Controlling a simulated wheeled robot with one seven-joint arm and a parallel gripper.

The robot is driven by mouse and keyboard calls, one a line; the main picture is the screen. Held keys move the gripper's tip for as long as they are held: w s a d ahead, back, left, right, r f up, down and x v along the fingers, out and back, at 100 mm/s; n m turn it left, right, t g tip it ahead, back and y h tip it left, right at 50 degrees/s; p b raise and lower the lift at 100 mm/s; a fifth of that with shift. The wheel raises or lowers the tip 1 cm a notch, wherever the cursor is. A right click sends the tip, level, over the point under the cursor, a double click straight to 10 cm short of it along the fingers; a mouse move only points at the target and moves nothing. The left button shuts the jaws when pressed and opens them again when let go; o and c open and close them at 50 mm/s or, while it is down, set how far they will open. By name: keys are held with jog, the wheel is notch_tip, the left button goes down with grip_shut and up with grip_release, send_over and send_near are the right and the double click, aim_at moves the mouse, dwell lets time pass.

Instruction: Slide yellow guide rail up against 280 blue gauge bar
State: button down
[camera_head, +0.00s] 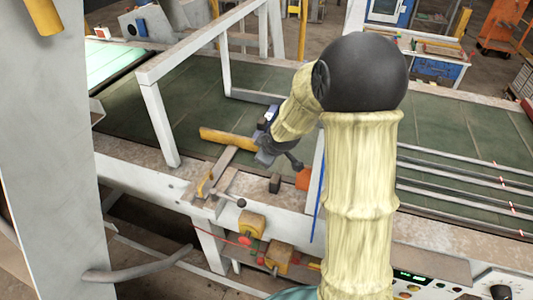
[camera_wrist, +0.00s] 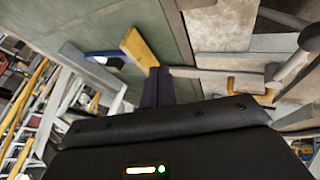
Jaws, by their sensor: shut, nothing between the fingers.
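The yellow guide rail (camera_head: 228,138) lies on the green belt near its front edge, joined to a metal arm (camera_head: 222,165) that runs to the front frame. In the wrist view the rail (camera_wrist: 137,47) slants across the upper middle. My gripper (camera_head: 262,158) is shut and empty at the rail's right end. In the wrist view its dark fingertips (camera_wrist: 160,70) overlap the rail's near end; I cannot tell whether they touch. A short blue bar (camera_wrist: 104,54), probably the gauge bar, shows left of the rail with a gap between. Its number cannot be read, and my arm hides much of that area in the head view.
A yellow hooked handle (camera_head: 203,187) and a black-knobbed lever (camera_head: 230,199) stand on the front frame. A grey metal frame (camera_head: 160,125) spans the belt at left. Long metal rods (camera_head: 460,185) lie at right. Open belt (camera_head: 195,105) lies behind the rail.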

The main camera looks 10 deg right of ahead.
jog(key=shift+s+a+r, duration=0.1)
jog(key=shift+s+r, duration=0.1)
jog(key=shift+r, duration=0.05)
jog(key=shift+s+r, duration=0.1)
jog(key=shift+s, duration=0.05)
jog(key=s+r+m+g+p, duration=0.2)
jog(key=s+m, duration=0.3)
jog(key=s, duration=0.6)
jog(key=s+d+r+m+g+h+p, duration=0.1)
jog(key=s+m, duration=0.4)
jog(key=s, duration=0.6)
jog(key=shift+d+r+g+p, duration=0.2)
jog(key=shift+r+g+p, duration=0.65)
jog(key=shift+r+g, duration=0.05)
